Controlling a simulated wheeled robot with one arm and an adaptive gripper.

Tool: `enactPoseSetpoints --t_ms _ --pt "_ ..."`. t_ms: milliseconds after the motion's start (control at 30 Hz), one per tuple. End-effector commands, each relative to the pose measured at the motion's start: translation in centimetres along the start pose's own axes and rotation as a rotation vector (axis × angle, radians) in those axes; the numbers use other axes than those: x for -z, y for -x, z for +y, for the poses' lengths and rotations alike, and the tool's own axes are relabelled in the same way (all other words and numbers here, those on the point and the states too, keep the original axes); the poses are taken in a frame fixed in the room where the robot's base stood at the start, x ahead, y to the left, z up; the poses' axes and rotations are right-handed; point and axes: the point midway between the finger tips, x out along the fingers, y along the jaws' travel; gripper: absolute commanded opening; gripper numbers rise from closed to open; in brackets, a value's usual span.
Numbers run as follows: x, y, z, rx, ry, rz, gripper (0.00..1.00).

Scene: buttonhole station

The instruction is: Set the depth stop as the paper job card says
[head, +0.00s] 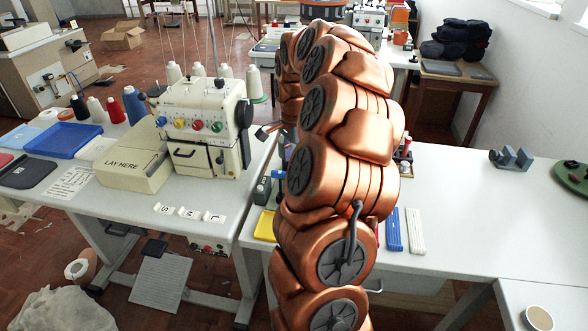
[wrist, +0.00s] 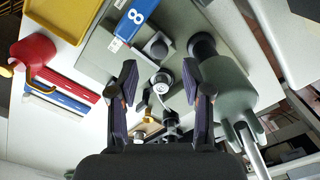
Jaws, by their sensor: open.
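My gripper (wrist: 159,68) is open in the wrist view, its two fingers apart with nothing held between them. Beyond the fingers is a grey-green machine (wrist: 230,88). A round silver part (wrist: 162,84) and a dark square block with a round knob (wrist: 158,47) show between and beyond the fingertips. I cannot tell which part is the depth stop. A printed white paper (head: 70,182) lies on the left table in the head view, too small to read. My arm hides the gripper and machine there.
A cream sewing machine (head: 202,125) with coloured dials and a LAY HERE box (head: 132,165) stand on the left table. A yellow tray (wrist: 62,15) and several coloured strips (wrist: 58,95) lie at the wrist view's left. The right table (head: 490,220) has clear room.

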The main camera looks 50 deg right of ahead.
Motion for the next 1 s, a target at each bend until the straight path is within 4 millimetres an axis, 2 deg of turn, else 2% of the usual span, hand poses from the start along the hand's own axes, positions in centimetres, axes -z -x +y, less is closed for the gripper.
enactPoseSetpoints --t_ms 200,400,600,1000 --pt "0.1 4.2 0.0 0.000 -0.001 0.002 0.49" --pt "0.0 6.5 0.0 -0.003 0.000 -0.001 0.49" --pt "0.0 7.4 0.0 -0.002 0.000 0.000 0.49" --pt "0.0 7.3 0.0 -0.003 0.001 0.000 0.49"
